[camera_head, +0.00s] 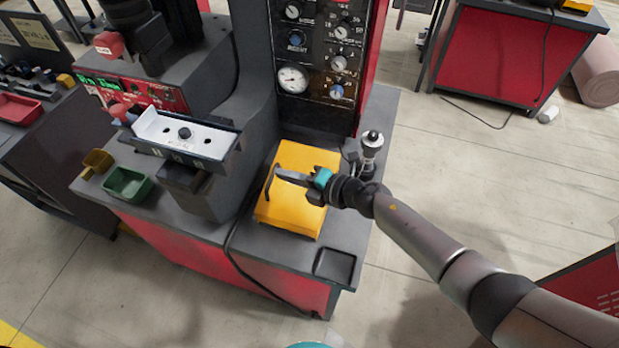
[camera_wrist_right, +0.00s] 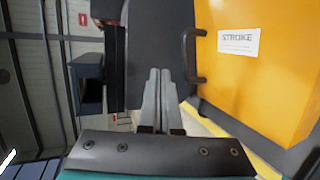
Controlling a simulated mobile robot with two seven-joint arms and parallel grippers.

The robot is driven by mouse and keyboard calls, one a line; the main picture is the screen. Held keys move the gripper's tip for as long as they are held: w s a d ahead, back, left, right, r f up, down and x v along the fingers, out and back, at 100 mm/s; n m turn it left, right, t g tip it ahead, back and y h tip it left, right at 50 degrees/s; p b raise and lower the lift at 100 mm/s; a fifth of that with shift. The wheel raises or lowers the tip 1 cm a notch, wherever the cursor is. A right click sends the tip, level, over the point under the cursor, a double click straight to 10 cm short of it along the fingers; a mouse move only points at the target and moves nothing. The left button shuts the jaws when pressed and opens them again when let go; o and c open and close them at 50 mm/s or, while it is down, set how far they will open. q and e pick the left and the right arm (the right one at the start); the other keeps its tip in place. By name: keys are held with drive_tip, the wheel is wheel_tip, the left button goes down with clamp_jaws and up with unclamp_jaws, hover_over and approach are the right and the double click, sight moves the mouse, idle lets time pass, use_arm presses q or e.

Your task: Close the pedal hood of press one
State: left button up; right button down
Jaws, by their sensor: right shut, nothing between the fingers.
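The yellow pedal hood (camera_head: 290,215) sits on the grey table of the red press (camera_head: 205,255), right of the press column. In the right wrist view the yellow hood (camera_wrist_right: 262,85) fills the right side, with a white STROKE label and a dark handle (camera_wrist_right: 193,58) at its left edge. My right gripper (camera_head: 279,174) is over the hood, close to the handle. Its fingers (camera_wrist_right: 160,72) are together and empty, just left of the handle in the wrist view; I cannot tell whether they touch it. The hood's hinge is not clear. My left gripper is out of view.
A metal post (camera_head: 371,145) stands right behind the hood, near my right wrist. The gauge panel (camera_head: 315,50) rises behind. A green bin (camera_head: 127,184) and a white-topped fixture (camera_head: 185,135) are left. A black cable hangs over the front. Open floor lies right.

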sight(268, 186)
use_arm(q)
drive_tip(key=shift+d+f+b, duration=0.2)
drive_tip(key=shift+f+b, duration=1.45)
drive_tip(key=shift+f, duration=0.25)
use_arm(e)
drive_tip(key=shift+w+a+f, duration=0.25)
drive_tip(key=shift+a+f, duration=0.4)
drive_tip(key=shift+a, duration=0.2)
drive_tip(key=shift+w+a+f, duration=0.25)
drive_tip(key=shift+a+f, duration=0.35)
drive_tip(key=shift+a, duration=0.3)
drive_tip(key=shift+w+a+f, duration=0.25)
drive_tip(key=shift+a+f, duration=0.4)
drive_tip(key=shift+a, duration=0.2)
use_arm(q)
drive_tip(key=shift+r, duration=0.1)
use_arm(e)
drive_tip(key=shift+r, duration=0.15)
